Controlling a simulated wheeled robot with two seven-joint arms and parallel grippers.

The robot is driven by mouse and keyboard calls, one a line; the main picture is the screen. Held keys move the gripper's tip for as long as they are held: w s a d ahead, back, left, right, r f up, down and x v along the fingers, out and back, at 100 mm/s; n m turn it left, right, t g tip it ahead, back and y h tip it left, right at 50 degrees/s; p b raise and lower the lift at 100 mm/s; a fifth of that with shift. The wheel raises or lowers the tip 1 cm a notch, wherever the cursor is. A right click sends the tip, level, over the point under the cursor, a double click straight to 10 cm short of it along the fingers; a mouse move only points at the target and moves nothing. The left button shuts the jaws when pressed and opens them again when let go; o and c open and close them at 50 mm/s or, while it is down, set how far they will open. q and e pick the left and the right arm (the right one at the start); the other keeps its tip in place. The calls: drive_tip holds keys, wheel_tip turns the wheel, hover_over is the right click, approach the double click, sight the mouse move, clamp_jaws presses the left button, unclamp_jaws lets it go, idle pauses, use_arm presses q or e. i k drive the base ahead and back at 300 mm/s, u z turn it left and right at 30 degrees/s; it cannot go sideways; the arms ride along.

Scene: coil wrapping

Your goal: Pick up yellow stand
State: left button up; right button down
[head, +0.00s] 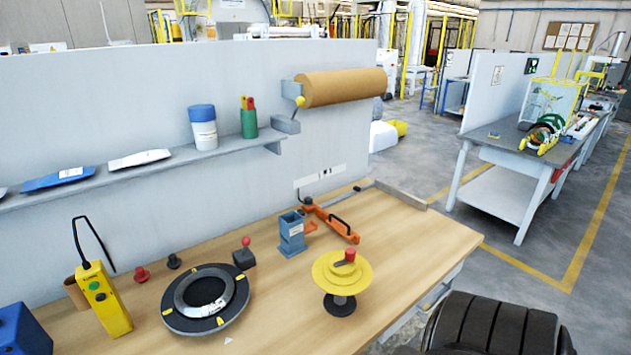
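The yellow stand (330,280) is in the head view, on the wooden table toward its right front part. It has a wide round yellow disc with a smaller raised yellow disc on it. A red piece sits at its top, and a short dark post and round dark base are below. It stands upright, and nothing is touching it. Neither of my grippers shows in the view.
A dark round turntable with a coil (239,288) lies left of the stand. A blue-grey holder (292,236) and an orange tool (334,222) are behind it. A yellow control box (104,305) is at left. A dark ribbed object (495,325) is at bottom right. The table's right part is clear.

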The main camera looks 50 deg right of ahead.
sight(340, 284)
drive_tip(key=z, duration=3.9)
drive_tip(key=i, duration=2.7)
drive_tip(key=u, duration=3.45)
